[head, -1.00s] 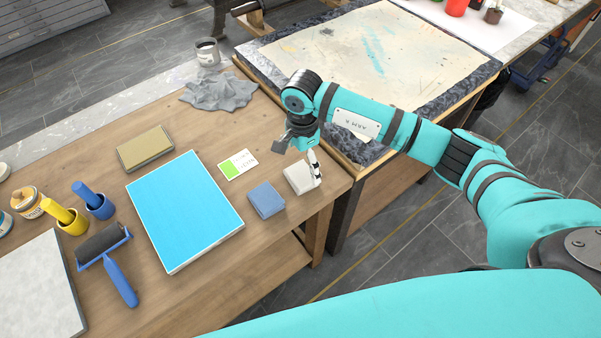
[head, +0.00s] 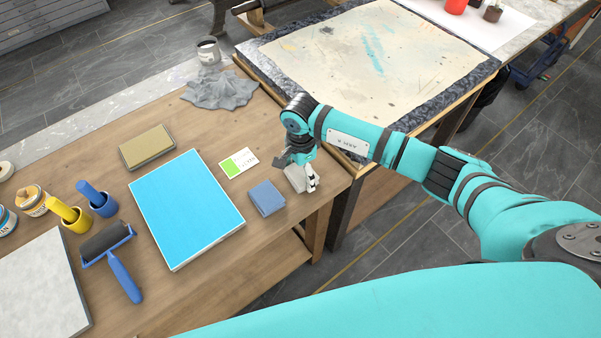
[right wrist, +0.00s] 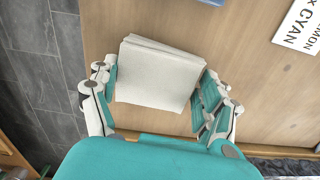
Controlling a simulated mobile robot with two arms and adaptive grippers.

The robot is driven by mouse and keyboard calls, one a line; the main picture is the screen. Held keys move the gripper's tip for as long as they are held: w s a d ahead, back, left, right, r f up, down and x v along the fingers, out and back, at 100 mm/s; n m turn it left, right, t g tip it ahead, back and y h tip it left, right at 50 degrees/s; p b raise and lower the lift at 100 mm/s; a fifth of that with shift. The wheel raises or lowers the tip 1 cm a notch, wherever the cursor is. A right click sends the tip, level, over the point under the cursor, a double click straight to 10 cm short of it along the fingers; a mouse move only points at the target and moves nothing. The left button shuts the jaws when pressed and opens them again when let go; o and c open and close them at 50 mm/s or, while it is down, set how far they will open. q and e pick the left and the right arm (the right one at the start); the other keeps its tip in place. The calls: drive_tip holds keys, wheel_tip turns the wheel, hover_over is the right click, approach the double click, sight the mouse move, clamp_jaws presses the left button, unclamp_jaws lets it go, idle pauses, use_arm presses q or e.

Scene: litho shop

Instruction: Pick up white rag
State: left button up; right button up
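The white rag (head: 296,181) is a folded off-white block on the wooden table near its right edge, partly hidden by my right gripper. It also shows in the right wrist view (right wrist: 155,76), lying flat between the fingers. My right gripper (head: 297,172) is low over the rag and points down. In the wrist view, its two spread fingers (right wrist: 158,80) stand at the left and right sides of the rag. The fingers are close to the rag's sides; I cannot tell whether they touch it. My left gripper is not in view.
A blue folded cloth (head: 266,197) lies just left of the rag, with a white-green card (head: 239,163) behind it. A large cyan panel (head: 186,208) lies farther left. The table's edge is close to the rag's right. A grey crumpled cloth (head: 221,90) lies at the back.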

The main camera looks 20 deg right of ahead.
sight(300, 173)
drive_tip(key=shift+c, duration=1.1)
drive_tip(key=shift+r, duration=0.15)
drive_tip(key=shift+r+b, duration=0.3)
drive_tip(key=shift+r, duration=0.3)
drive_tip(key=shift+s+a+r+b, duration=0.1)
drive_tip(key=shift+r+b, duration=0.1)
drive_tip(key=shift+r, duration=0.3)
drive_tip(key=shift+s+a+r+b, duration=0.1)
drive_tip(key=shift+r+b, duration=0.1)
drive_tip(key=shift+r, duration=0.3)
drive_tip(key=s+a+b, duration=0.1)
drive_tip(key=s+a, duration=0.1)
drive_tip(key=s, duration=0.2)
drive_tip(key=s+a+r+b, duration=0.1)
drive_tip(key=s+a, duration=0.2)
drive_tip(key=s, duration=0.1)
drive_tip(key=s+a, duration=0.3)
drive_tip(key=s, duration=0.2)
drive_tip(key=shift+a+r+b, duration=0.25)
drive_tip(key=shift+b, duration=0.15)
